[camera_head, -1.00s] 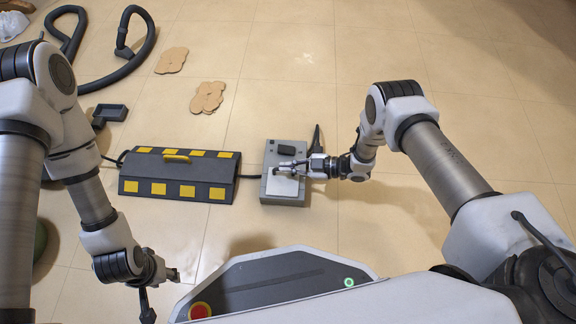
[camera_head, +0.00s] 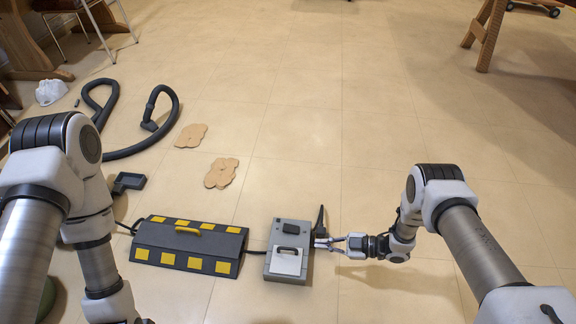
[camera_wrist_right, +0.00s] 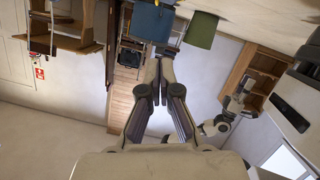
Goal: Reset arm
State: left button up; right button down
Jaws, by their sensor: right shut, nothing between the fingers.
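My right gripper (camera_head: 322,243) is shut and empty in the head view. Its tips are at the right edge of a grey box (camera_head: 289,252) with a light panel and a dark block on top. I cannot tell whether they touch the box. In the right wrist view the two fingers (camera_wrist_right: 159,72) come together with nothing between them. My left arm reaches down at the left of the head view, and its gripper is cut off by the bottom edge.
A black case with yellow squares (camera_head: 190,246) lies left of the grey box. A small dark tray (camera_head: 129,182), flat tan pieces (camera_head: 221,173) and a black hose (camera_head: 166,128) lie beyond. Open floor (camera_head: 400,130) stretches ahead. A wooden stand (camera_head: 488,35) is at far right.

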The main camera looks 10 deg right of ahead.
jog(key=w+a+r+m+t+h+p, duration=0.1)
jog(key=w+a+r+m, duration=0.1)
jog(key=r, duration=0.3)
jog(key=w+a+r+m+t+h+p, duration=0.1)
jog(key=w+a+r+m, duration=0.1)
jog(key=r, duration=0.4)
jog(key=s+d+f+m+g+h, duration=0.1)
jog(key=s+d+m+g+h, duration=0.3)
jog(key=s, duration=0.6)
jog(key=s+d+m+g+h, duration=0.1)
jog(key=s+d+m+h, duration=0.35)
jog(key=s, duration=0.45)
jog(key=s+d+f+m+g+h, duration=0.1)
jog(key=s+d+m+g+h, duration=0.25)
jog(key=s+m, duration=0.45)
notch_tip(320, 180, up, 38)
jog(key=s+n+t+p, duration=0.1)
jog(key=n+p, duration=0.1)
jog(key=p, duration=3.7)
jog(key=shift+s+a+n, duration=0.15)
jog(key=shift+s+n, duration=0.2)
jog(key=shift+r, duration=0.1)
